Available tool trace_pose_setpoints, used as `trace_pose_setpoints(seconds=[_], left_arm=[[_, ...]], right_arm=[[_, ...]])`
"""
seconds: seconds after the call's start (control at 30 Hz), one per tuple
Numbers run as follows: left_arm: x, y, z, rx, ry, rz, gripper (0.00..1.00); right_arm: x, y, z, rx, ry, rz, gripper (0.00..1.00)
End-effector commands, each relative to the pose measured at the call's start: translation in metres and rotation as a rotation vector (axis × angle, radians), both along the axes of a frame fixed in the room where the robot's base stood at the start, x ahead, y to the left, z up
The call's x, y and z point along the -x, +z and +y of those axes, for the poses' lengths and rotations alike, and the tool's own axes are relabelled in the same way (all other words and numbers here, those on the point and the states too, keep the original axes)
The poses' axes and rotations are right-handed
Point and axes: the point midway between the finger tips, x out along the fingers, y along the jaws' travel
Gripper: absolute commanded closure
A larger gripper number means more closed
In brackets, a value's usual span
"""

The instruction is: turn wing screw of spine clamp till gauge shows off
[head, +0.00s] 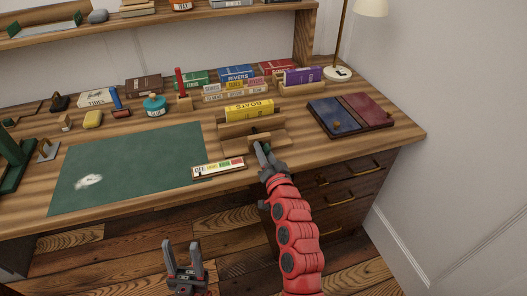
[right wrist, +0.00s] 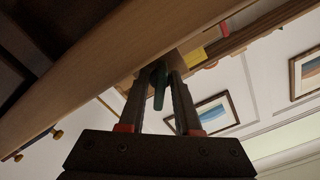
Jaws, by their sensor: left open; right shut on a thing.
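The wooden spine clamp (head: 235,131) stands near the table's front edge, with a yellow book (head: 249,110) between its wooden jaws. The dark green wing screw (head: 267,147) is on the clamp's front and shows between my fingers in the right wrist view (right wrist: 159,88). My right gripper (head: 262,154) is shut on the wing screw. The gauge (head: 218,168) lies left of it, with an OFF end at left, then yellow, green and red parts. Its pointer is too small to read. My left gripper (head: 185,262) is open and empty, low in front of the table.
A green mat (head: 130,168) covers the table's left part. Red and blue book covers (head: 350,113) lie to the right. Several books in wooden holders (head: 302,88) stand behind the clamp. A teal pot (head: 155,106) and a yellow block (head: 93,119) stand behind the mat.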

Motion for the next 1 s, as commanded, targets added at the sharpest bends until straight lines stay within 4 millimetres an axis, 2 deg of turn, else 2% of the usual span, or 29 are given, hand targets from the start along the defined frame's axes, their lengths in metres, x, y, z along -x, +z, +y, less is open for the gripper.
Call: trace_pose_setpoints(seconds=[0.33, 0.37, 0.4, 0.43, 0.77, 0.87, 1.0], left_arm=[[0.000, 0.000, 0.000, 0.000, 0.000, 0.000, 0.50], [0.000, 0.000, 0.000, 0.000, 0.000, 0.000, 0.50], [0.000, 0.000, 0.000, 0.000, 0.000, 0.000, 0.50], [0.000, 0.000, 0.000, 0.000, 0.000, 0.000, 0.50], [0.000, 0.000, 0.000, 0.000, 0.000, 0.000, 0.50], [0.000, 0.000, 0.000, 0.000, 0.000, 0.000, 0.50], [0.000, 0.000, 0.000, 0.000, 0.000, 0.000, 0.50]], right_arm=[[0.000, -0.002, 0.000, 0.004, 0.001, 0.003, 1.00], [0.000, -0.002, 0.000, 0.004, 0.001, 0.003, 0.66], [0.000, -0.002, 0.000, 0.004, 0.000, 0.002, 0.59], [0.000, -0.002, 0.000, 0.004, 0.001, 0.002, 0.56], [0.004, -0.001, -0.001, 0.003, 0.000, 0.001, 0.56], [0.013, -0.001, -0.004, 0.002, 0.000, -0.001, 0.56], [0.039, -0.001, -0.013, 0.003, -0.002, -0.001, 0.56]])
